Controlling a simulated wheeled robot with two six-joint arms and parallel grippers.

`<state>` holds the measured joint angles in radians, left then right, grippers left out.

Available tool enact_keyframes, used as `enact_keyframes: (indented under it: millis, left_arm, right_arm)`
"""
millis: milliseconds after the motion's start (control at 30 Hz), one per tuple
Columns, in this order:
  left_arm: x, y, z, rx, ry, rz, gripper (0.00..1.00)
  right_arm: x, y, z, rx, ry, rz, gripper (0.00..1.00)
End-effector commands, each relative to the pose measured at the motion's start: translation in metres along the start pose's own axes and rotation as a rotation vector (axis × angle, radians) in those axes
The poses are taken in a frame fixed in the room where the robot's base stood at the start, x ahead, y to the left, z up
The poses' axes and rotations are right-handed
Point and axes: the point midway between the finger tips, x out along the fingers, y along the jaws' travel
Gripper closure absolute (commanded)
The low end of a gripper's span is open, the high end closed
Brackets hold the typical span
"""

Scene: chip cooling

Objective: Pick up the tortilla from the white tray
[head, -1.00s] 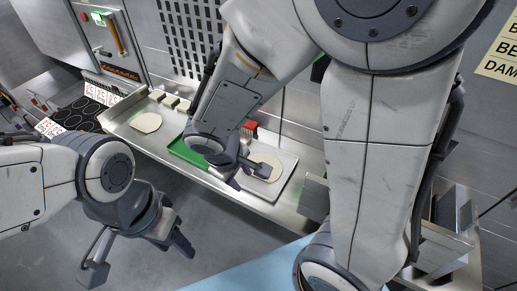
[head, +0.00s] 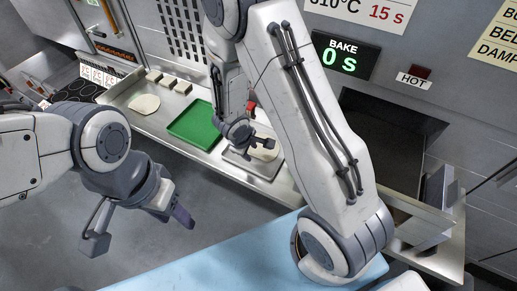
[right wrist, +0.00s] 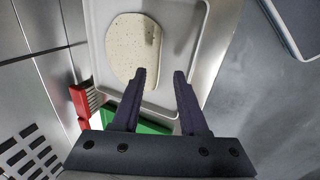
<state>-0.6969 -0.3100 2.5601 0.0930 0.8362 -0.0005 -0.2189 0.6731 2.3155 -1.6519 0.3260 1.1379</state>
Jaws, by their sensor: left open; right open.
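The tortilla (right wrist: 125,50) is a pale, speckled disc lying on the white tray (right wrist: 187,85) in the right wrist view. In the head view the tortilla (head: 266,153) is partly covered by my right gripper (head: 256,143), and the tray (head: 262,170) shows beneath it. My right gripper is open, with its two fingers (right wrist: 162,75) pointing at the tray and overlapping the tortilla's lower right edge in the picture. I cannot tell whether they touch. My left gripper (head: 140,228) is open and empty, away from the counter at the left.
A green tray (head: 195,125) lies left of the white tray on the steel counter. Another pale disc (head: 144,104) lies further left, near several small blocks (head: 168,81). A red-handled brush (right wrist: 80,100) is beside the white tray. An oven opening (head: 390,130) is at the right.

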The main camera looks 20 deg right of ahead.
Motion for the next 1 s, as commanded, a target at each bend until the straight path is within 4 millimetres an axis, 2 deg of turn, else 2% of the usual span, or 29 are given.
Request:
enact_keyframes:
  millis: [267, 567, 600, 700, 1000]
  left_arm:
    - [0.000, 0.000, 0.000, 0.000, 0.000, 0.000, 0.50]
    - [0.000, 0.000, 0.000, 0.000, 0.000, 0.000, 0.50]
    - [0.000, 0.000, 0.000, 0.000, 0.000, 0.000, 0.50]
    - [0.000, 0.000, 0.000, 0.000, 0.000, 0.000, 0.50]
    - [0.000, 0.000, 0.000, 0.000, 0.000, 0.000, 0.50]
  right_arm:
    - [0.038, 0.002, -0.002, -0.001, -0.003, -0.001, 0.57]
    - [0.043, 0.003, -0.002, 0.000, 0.000, 0.000, 0.57]
    - [0.043, 0.003, -0.002, 0.000, 0.000, 0.000, 0.65]
    - [0.043, 0.003, -0.002, 0.000, 0.000, 0.000, 1.00]
    - [0.043, 0.003, -0.002, -0.001, 0.000, -0.001, 1.00]
